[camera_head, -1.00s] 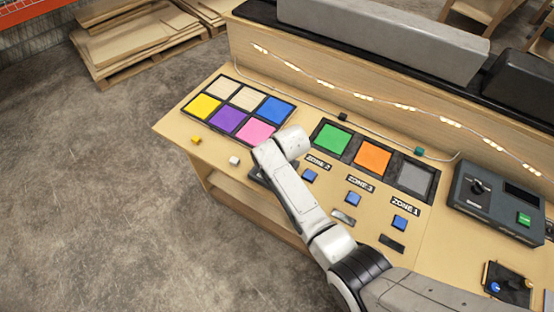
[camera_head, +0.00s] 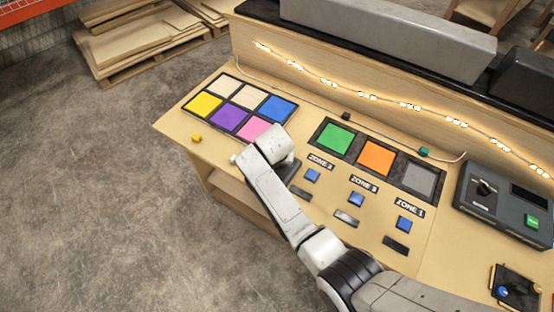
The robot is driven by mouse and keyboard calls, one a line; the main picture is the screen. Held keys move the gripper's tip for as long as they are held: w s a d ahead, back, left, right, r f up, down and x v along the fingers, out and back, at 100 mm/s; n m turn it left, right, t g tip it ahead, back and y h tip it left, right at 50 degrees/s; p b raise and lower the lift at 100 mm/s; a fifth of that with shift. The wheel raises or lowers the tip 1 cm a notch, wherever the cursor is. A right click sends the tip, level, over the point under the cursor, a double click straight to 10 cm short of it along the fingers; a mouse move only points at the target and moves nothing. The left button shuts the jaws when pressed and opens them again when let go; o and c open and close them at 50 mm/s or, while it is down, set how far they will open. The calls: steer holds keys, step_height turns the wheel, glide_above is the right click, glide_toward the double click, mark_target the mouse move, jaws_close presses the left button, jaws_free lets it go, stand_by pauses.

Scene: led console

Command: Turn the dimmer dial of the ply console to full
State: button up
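The ply console (camera_head: 440,240) runs across the middle and right. My pale arm reaches over its front edge and ends beside the pink pad. Dark parts at my arm's end (camera_head: 287,168) show partly; the fingers of my gripper are hidden, so I cannot tell whether it is open or shut. No dial shows clearly by my arm's end, where the arm covers the console top. A black rotary knob (camera_head: 484,188) shows on the grey box at the right, far from my arm's end. The light strip (camera_head: 410,106) along the back panel glows brightly.
Colour pads such as purple (camera_head: 228,117) and green (camera_head: 335,138) lie behind my arm. Blue buttons (camera_head: 357,200) stand near zone labels. A yellow block (camera_head: 196,139) is at the left edge. Floor (camera_head: 90,190) at left is open.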

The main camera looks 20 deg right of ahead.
stand_by(0.3)
steer(key=o, duration=1.1)
steer(key=shift+c, duration=0.2)
steer(key=shift+r, duration=0.1)
steer(key=v, duration=1)
steer(key=shift+r, duration=0.25)
steer(key=s+d+f+n+g, duration=0.1)
steer(key=s+d+f, duration=0.1)
steer(key=s, duration=0.9)
steer(key=s+d+f+n+g+y+b, duration=0.1)
steer(key=s+d, duration=0.3)
steer(key=s, duration=0.7)
steer(key=s+d+f+n+g+b, duration=0.1)
steer(key=s+d+f+n, duration=0.1)
steer(key=s, duration=1)
steer(key=shift+d+f+y, duration=0.4)
steer(key=shift+d+f, duration=0.15)
steer(key=shift+d, duration=0.4)
